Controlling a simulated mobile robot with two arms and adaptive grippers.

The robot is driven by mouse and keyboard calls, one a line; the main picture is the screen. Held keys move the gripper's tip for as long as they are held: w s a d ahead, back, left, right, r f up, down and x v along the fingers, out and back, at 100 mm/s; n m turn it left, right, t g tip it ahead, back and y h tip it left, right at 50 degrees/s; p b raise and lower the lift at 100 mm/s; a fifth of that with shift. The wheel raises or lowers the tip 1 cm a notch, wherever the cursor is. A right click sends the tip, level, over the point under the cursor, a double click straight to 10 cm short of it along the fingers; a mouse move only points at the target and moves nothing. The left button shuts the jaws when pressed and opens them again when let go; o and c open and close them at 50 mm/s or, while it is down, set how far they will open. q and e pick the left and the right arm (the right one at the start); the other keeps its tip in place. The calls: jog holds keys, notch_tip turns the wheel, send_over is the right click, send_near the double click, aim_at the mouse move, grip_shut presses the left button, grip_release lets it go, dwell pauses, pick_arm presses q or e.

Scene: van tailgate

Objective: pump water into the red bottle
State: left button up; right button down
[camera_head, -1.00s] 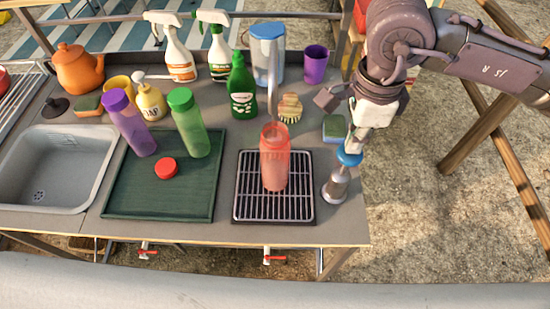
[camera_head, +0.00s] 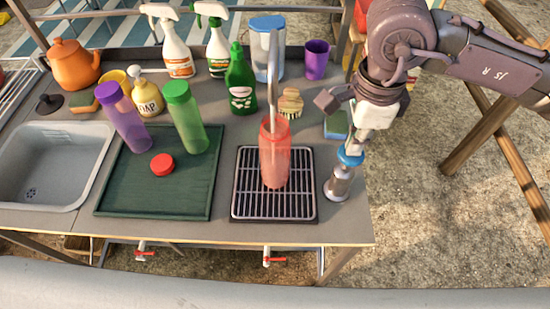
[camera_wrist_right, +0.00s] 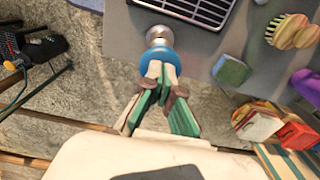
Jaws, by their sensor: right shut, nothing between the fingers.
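The red translucent bottle (camera_head: 275,160) stands upright and uncapped on the black drain grate (camera_head: 245,209), under the curved metal spout (camera_head: 272,75). I cannot see water in it. Its likely red cap (camera_head: 163,164) lies on the green tray (camera_head: 150,205). The hand pump, a metal cylinder with a blue knob (camera_head: 340,182), stands right of the grate. My right gripper (camera_head: 354,142) is shut and empty, its fingertips at the knob from above. In the right wrist view the fingertips (camera_wrist_right: 160,75) meet the blue knob (camera_wrist_right: 160,57); whether they press it is unclear. My left gripper is not in view.
A sponge (camera_head: 336,125) and a brush (camera_head: 290,103) lie behind the pump. The sink (camera_head: 50,165) is at left. The counter ends just right of the pump.

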jog(key=shift+f+b, duration=1.05)
jog(key=shift+f, duration=0.15)
jog(key=shift+r, duration=0.1)
jog(key=shift+r+p, duration=1.15)
jog(key=shift+r, duration=1.3)
jog(key=shift+f, duration=0.15)
